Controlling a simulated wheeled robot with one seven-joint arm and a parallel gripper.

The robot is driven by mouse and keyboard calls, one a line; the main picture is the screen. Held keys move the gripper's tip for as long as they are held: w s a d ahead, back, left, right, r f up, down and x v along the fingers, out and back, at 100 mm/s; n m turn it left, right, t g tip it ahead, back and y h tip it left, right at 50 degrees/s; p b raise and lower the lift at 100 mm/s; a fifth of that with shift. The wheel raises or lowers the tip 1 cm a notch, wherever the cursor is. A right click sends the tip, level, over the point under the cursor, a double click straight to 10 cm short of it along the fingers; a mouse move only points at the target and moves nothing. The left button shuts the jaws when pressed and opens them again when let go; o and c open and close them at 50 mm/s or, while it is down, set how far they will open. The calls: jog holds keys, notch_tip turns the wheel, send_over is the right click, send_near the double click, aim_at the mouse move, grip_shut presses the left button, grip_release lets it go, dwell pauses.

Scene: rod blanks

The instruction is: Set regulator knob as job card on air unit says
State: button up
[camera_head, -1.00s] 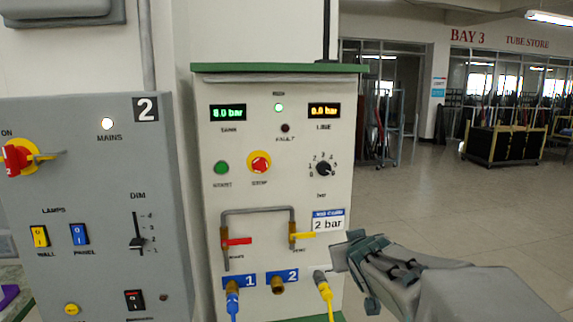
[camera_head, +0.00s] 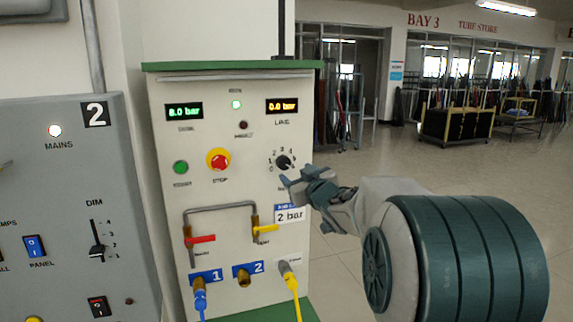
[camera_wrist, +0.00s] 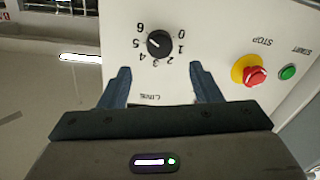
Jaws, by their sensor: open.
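The black regulator knob (camera_head: 284,162) is on the upper right of the air unit's white front panel (camera_head: 215,135), inside a printed scale from 0 to 6. In the wrist view the knob (camera_wrist: 160,43) appears upside down, and its short white mark seems to point near 5. The job card (camera_head: 290,213) below it reads 2 bar and is partly covered by my gripper. My gripper (camera_head: 287,183) is open just below and in front of the knob. In the wrist view its fingers (camera_wrist: 160,73) are spread wide, with the knob beyond and between them, untouched.
The tank display (camera_head: 184,111) reads 8.0 bar and the line display (camera_head: 282,106) 0.0 bar. A red stop button (camera_head: 218,160), green start button (camera_head: 181,167) and yellow valve lever (camera_head: 265,229) are nearby. A grey switch panel (camera_head: 65,210) stands left.

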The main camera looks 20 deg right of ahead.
aim_at(285, 164)
jog(key=w, duration=0.2)
jog(key=w+p, duration=0.1)
jog(key=w, duration=0.4)
jog(key=shift+w+a, duration=0.25)
jog(key=shift+w, duration=0.15)
jog(key=c, duration=1)
